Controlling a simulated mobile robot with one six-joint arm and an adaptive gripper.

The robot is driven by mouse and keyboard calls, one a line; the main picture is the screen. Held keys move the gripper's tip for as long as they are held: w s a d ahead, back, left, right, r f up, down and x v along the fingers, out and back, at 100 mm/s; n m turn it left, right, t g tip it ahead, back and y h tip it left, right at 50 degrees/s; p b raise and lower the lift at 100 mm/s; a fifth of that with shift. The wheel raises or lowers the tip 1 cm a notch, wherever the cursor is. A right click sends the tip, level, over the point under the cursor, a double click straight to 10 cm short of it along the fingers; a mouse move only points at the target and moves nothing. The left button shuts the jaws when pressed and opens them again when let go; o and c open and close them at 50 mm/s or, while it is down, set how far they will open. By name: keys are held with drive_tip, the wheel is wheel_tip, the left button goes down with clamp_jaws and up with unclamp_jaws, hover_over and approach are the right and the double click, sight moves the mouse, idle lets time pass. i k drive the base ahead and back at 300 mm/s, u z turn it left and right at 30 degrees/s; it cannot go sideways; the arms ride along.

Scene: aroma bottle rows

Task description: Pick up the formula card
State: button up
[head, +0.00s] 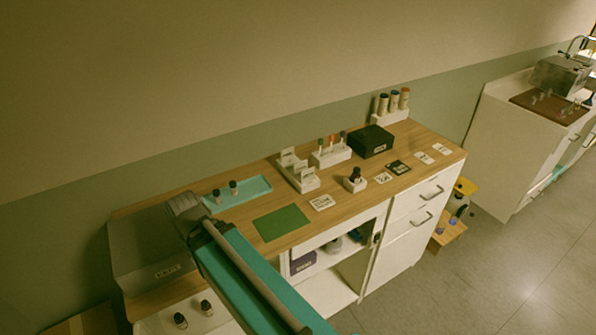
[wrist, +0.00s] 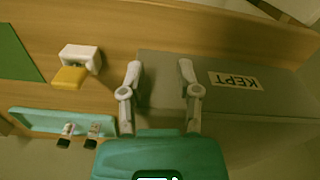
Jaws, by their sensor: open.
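Several small pale cards lie on the wooden counter in the head view: a printed card (head: 321,203) beside the green mat, a card (head: 383,178) near the black box, and two cards (head: 424,158) (head: 440,148) toward the right end. More cards (head: 290,158) stand upright in a white holder. I cannot read which is the formula card. My gripper (wrist: 160,68) is open and empty in the wrist view, with its fingers over the grey box marked KEPT (wrist: 270,100). No flat pale card shows near the fingers there.
A teal tray (wrist: 30,122) with two small bottles and a white block with a yellow part (wrist: 75,70) lie left of my fingers. The green mat (head: 281,223) is bare. A black box (head: 371,141) and bottle racks stand at the back.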

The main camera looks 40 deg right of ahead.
sight(299, 166)
drive_tip(key=k, duration=1.1)
drive_tip(key=z, duration=0.9)
drive_tip(key=i, duration=1)
drive_tip(key=u, duration=0.05)
